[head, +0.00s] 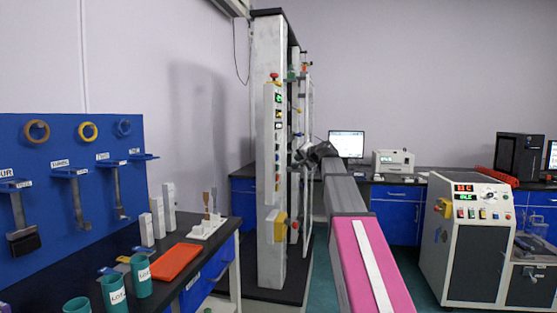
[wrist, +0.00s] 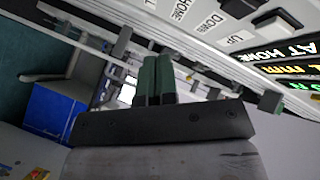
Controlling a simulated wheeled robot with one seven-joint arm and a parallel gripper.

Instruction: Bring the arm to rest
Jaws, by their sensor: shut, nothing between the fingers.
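My arm reaches forward from the lower middle of the head view toward the tall white machine (head: 268,170). My gripper (head: 318,152) is at its far end, beside the right side of that machine; its fingers are too small to make out there. In the wrist view my gripper (wrist: 156,62) shows two dark green fingers side by side, shut with nothing between them. Close by on the right of that view is the machine's panel (wrist: 222,32), with buttons marked HOME, DOWN and UP and a lit display reading AT HOME (wrist: 291,50). The fingers appear apart from the panel.
A dark bench (head: 120,262) at left holds an orange tray (head: 175,262), green cups (head: 115,292) and white blocks. A blue tool board (head: 70,190) stands behind it. A white control cabinet (head: 470,240) stands at right. A monitor (head: 346,144) is on the back bench.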

